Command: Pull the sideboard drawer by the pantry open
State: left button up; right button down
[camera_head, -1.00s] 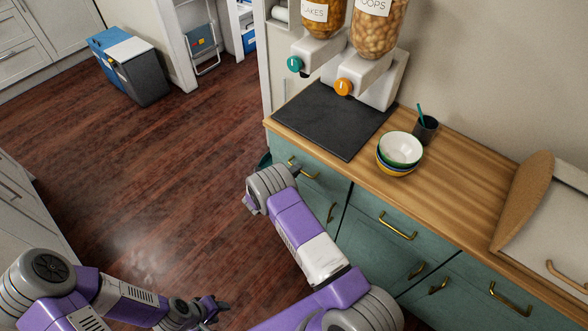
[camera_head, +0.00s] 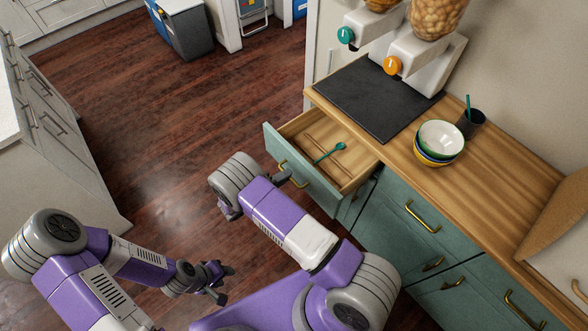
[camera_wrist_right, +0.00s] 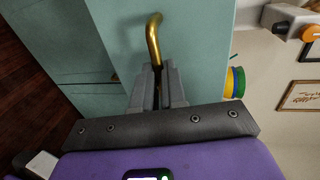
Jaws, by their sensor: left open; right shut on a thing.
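The sideboard drawer (camera_head: 316,183) by the pantry stands pulled out, with a teal front and a bare wooden inside. A teal spoon (camera_head: 330,153) and a thin wooden divider lie in it. Its brass handle (camera_head: 293,175) is partly hidden behind my right arm. My right gripper (camera_head: 284,177) is shut on this handle; in the right wrist view the brass handle (camera_wrist_right: 153,38) runs down between the two grey fingers (camera_wrist_right: 157,85). My left gripper (camera_head: 222,283) is open and empty above the floor, left of the sideboard.
The wooden countertop (camera_head: 500,175) carries a dark mat (camera_head: 370,95), stacked bowls (camera_head: 440,142), a dark cup (camera_head: 470,123) and cereal dispensers (camera_head: 420,55). Teal drawers (camera_head: 400,235) below are closed. White cabinets (camera_head: 45,110) stand at left. The wooden floor (camera_head: 150,130) between is clear.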

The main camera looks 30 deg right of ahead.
jog(key=shift+s+a, duration=0.15)
jog(key=shift+a, duration=0.6)
jog(key=c, duration=1.2)
grip_release()
jog(key=shift+a, duration=0.1)
jog(key=v, duration=0.7)
jog(key=shift+a+r, duration=0.1)
jog(key=shift+a, duration=0.05)
